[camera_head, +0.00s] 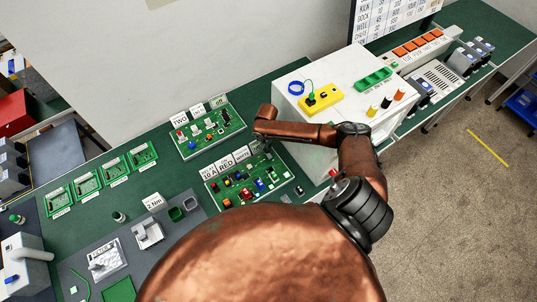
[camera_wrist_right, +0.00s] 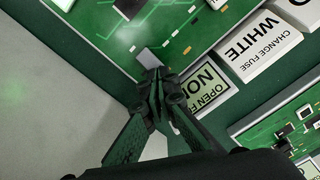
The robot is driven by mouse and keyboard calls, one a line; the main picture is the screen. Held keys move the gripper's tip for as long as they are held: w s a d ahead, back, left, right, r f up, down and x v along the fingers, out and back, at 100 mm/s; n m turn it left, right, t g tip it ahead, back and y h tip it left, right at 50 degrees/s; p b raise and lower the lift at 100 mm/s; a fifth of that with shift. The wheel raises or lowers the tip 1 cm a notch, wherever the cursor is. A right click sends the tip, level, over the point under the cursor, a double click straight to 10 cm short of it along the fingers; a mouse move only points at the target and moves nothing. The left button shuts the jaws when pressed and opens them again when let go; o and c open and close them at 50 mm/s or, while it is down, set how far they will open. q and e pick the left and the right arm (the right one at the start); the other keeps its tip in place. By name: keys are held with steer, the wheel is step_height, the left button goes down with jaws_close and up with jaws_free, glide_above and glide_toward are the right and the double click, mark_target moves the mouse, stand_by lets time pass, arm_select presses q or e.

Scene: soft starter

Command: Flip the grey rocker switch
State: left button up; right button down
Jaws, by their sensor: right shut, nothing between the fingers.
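My right gripper (camera_wrist_right: 150,78) is shut and empty, with its fingertips together at the edge of a green circuit board (camera_wrist_right: 110,22). A small light grey block (camera_wrist_right: 148,58), which may be the grey rocker switch, sits just beyond the fingertips. I cannot tell whether they touch. In the head view my right gripper (camera_head: 262,142) points down above the far right corner of the board labelled 10 A, RED and WHITE (camera_head: 212,184). The arm hides that corner, and the switch cannot be made out there. My left gripper is not in view.
A white cabinet (camera_head: 330,128) with a yellow socket block (camera_head: 320,99) stands right beside the gripper. Another green board (camera_head: 183,151) lies behind to the left. Label cards, one reading WHITE (camera_wrist_right: 263,45), stand along the board's edge. Small green boards (camera_head: 115,166) lie farther left.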

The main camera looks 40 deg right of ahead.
steer(key=shift+f+b, duration=0.3)
steer(key=shift+f, duration=0.4)
stand_by(0.3)
step_height(320, 180, up, 3)
steer(key=p, duration=0.3)
steer(key=shift+f, duration=0.15)
steer(key=shift+r+p, duration=0.45)
steer(key=shift+r, duration=1.7)
